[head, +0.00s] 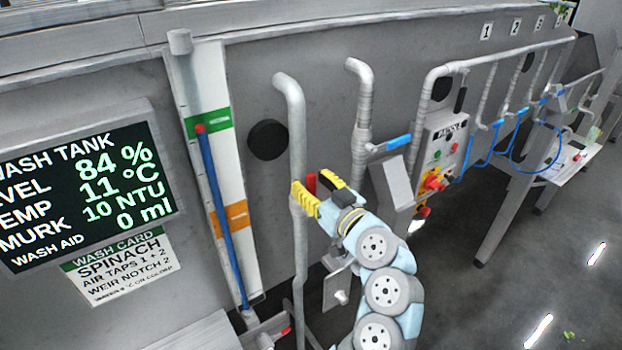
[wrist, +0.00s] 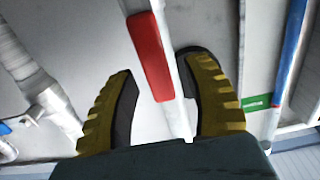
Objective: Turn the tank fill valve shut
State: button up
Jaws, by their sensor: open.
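A red handle (head: 311,183), which I take to be the tank fill valve's, stands beside a vertical grey pipe (head: 298,130) in the head view. In the wrist view the red handle (wrist: 150,55) is a sleeve along a pale metal bar. My gripper (head: 319,193) has its yellow-ribbed fingers apart on both sides of the handle. In the wrist view my gripper (wrist: 158,70) is open, with the bar between its fingers and a gap seen at the left finger. Contact at the right finger is unclear. The valve body is hidden.
The wash tank screen (head: 85,195) reads level 84 %. A blue rod (head: 222,215) stands at a white gauge board left of the pipe. Another pipe (head: 361,120), a blue lever (head: 398,142) and a control box (head: 440,150) stand to the right. Open floor lies at far right.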

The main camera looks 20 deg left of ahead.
jog(key=shift+w+a, duration=0.1)
jog(key=shift+a, duration=0.1)
grip_shut()
jog(key=shift+d+f, duration=0.1)
